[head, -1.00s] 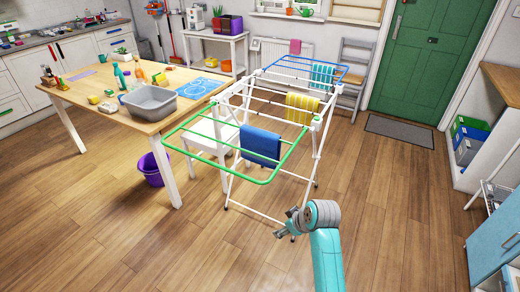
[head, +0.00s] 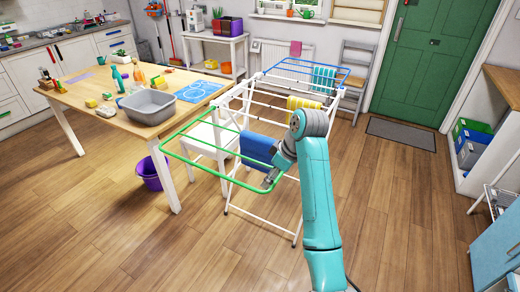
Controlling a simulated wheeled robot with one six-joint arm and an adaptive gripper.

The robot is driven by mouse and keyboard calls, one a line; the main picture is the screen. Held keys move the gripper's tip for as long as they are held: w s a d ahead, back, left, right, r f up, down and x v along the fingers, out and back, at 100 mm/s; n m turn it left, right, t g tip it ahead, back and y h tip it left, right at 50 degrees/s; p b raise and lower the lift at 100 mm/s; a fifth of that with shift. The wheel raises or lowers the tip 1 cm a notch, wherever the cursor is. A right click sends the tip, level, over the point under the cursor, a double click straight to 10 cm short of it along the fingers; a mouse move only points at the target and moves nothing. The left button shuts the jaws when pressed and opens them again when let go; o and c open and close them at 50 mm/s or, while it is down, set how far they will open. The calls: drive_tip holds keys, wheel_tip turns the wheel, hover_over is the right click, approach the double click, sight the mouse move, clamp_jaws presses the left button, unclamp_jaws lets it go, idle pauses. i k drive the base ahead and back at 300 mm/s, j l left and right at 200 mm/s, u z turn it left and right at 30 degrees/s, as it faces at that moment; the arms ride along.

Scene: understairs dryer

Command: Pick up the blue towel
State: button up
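The blue towel (head: 257,147) hangs over a rail at the near, green-framed end of the white drying rack (head: 243,206). My arm hides its right part. My gripper (head: 268,183) is at the towel's lower right, close to the green rail. I cannot tell whether it touches the towel. Its fingers are small and partly hidden by my wrist, so I cannot tell if they are open or shut.
A yellow striped towel (head: 300,103) and a teal striped towel (head: 324,78) hang farther back on the rack. A wooden table (head: 88,97) with a grey basin (head: 149,106) stands left. A white chair (head: 205,141) is beside the rack. The floor at front left is clear.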

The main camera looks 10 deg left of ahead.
sight(255, 146)
drive_tip(key=i+j, duration=0.15)
drive_tip(key=i, duration=0.25)
drive_tip(key=i+j, duration=0.2)
drive_tip(key=i, duration=0.25)
